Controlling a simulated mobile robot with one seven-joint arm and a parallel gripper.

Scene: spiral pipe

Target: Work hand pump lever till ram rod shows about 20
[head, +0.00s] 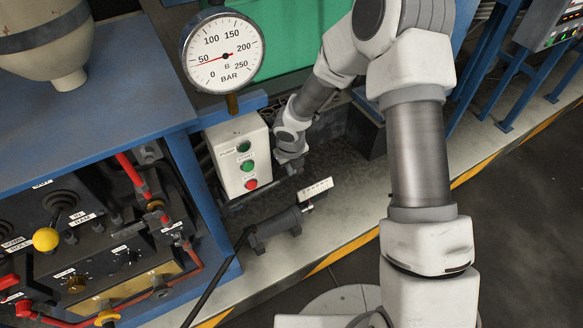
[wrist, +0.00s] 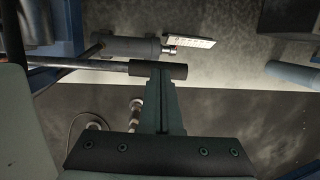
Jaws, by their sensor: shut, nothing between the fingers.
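The hand pump's dark cylinder (head: 278,228) lies low on the skid, and its black lever (head: 215,280) runs down and left out of the head view. A white scale plate (head: 315,190) stands at the ram rod (head: 308,208); its marks are too small to read. In the wrist view the cylinder (wrist: 130,47) and plate (wrist: 190,42) lie ahead. A dark bar with a thick grip (wrist: 140,70) comes in from the left. My gripper (wrist: 161,75) is shut and overlaps that grip; I cannot tell whether they touch. In the head view its fingers are not distinguishable.
A pressure gauge (head: 223,50) points near 50 bar. A white button box (head: 240,158) stands beside my wrist. A blue bench (head: 90,110) with a valve panel (head: 110,250) is at left. A yellow-striped skid edge (head: 340,250) borders open floor at right.

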